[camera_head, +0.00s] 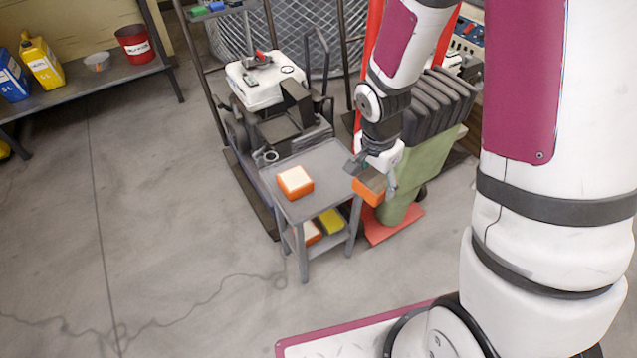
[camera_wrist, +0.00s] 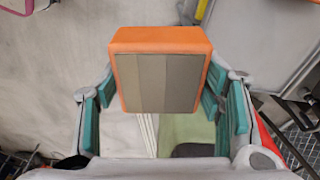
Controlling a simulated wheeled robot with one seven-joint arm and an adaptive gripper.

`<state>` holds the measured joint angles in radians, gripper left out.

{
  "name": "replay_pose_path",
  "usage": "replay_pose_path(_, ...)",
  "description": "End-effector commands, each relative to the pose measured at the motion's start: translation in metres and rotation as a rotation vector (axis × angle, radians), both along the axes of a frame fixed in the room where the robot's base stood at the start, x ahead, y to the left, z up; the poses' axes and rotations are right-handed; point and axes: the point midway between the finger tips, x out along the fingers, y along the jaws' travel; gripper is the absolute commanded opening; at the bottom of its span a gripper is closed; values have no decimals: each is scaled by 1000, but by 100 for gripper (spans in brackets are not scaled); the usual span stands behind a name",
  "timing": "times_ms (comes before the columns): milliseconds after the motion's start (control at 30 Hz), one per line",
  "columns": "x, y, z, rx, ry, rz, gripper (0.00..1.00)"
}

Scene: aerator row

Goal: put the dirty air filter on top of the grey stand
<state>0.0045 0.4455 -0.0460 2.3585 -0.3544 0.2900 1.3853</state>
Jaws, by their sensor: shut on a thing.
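The dirty air filter (camera_head: 370,187), an orange block with a grey-brown face, is held in my gripper (camera_head: 372,180). In the wrist view my gripper (camera_wrist: 160,95) has its teal fingers on both sides of the filter (camera_wrist: 158,82), whose striped face shows. In the head view the filter appears at the right edge of the top of the grey stand (camera_head: 325,165), apart from the other block there. Its exact height above the stand is hard to tell. A second orange filter with a clean, pale face (camera_head: 295,182) lies on the left part of the stand's top.
The stand's lower shelf holds an orange block (camera_head: 309,232) and a yellow one (camera_head: 331,221). An aerator machine (camera_head: 266,82) stands behind it. A green machine body (camera_head: 425,165) on a red base (camera_head: 388,226) is close at the right. Open floor lies left.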

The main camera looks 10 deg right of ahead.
Motion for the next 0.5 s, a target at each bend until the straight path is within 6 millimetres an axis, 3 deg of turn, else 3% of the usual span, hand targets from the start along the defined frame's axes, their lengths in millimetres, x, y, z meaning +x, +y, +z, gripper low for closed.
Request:
replay_pose_path(100, -3, -4, -19, -8, -3, -97, 33)
replay_pose_path(267, 2, -5, -26, -11, -10, -160, 33)
replay_pose_path(500, 50, 5, -32, -10, -12, -164, 33)
